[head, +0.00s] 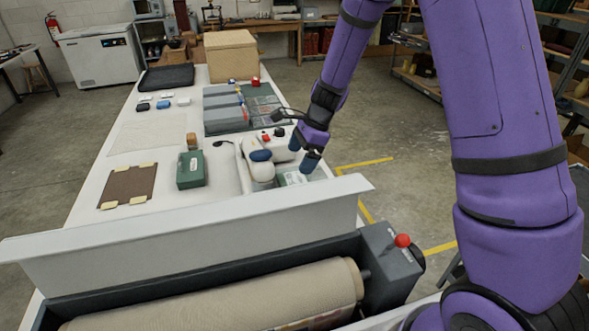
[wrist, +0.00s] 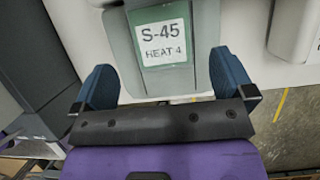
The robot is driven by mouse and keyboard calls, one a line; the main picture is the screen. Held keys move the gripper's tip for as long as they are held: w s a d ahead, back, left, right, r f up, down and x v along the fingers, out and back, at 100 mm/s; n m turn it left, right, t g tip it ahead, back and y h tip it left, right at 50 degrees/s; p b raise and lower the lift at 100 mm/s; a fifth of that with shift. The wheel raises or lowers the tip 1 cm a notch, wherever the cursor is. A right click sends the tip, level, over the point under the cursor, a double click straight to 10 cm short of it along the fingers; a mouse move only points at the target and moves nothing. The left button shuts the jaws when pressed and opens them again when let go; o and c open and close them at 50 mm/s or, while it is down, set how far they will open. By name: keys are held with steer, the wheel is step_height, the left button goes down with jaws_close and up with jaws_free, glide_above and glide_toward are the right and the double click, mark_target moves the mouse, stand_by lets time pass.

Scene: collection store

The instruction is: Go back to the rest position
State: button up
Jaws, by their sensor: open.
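My gripper (head: 302,155) is at the end of my purple arm, over the right side of the long white table. Its two blue fingers are apart with nothing between them. In the wrist view my gripper (wrist: 160,88) points at a grey-green object with a green and white label (wrist: 164,43) reading "S-45 HEAT 4". The label lies just ahead of the fingers, and I cannot tell the gap to it. In the head view a pale label (head: 294,178) shows just below the fingers.
A white and blue device (head: 258,165) stands close left of my gripper. A green box (head: 191,170), a brown board (head: 128,187) and grey trays (head: 225,108) are on the table. A pale raised panel (head: 190,236) and a large roll (head: 220,300) are nearer.

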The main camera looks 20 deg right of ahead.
steer(key=s+d+r+n+t+h, duration=0.1)
steer(key=s+d+r+n, duration=0.25)
steer(key=s+r, duration=0.45)
steer(key=s+d+r+n+t, duration=0.15)
steer(key=s+r+n, duration=0.35)
steer(key=r, duration=0.7)
steer(key=s+d+r+n+t+h, duration=0.1)
steer(key=s+d+r+n, duration=0.1)
steer(key=s, duration=0.7)
steer(key=s+d+r+n+t+h, duration=0.1)
steer(key=s+d+r+n+h, duration=0.1)
steer(key=s+n, duration=0.5)
step_height(320, 180, up, 2)
steer(key=shift+s+d+r+t, duration=0.1)
steer(key=shift+s+d+t, duration=0.35)
steer(key=shift+s, duration=0.55)
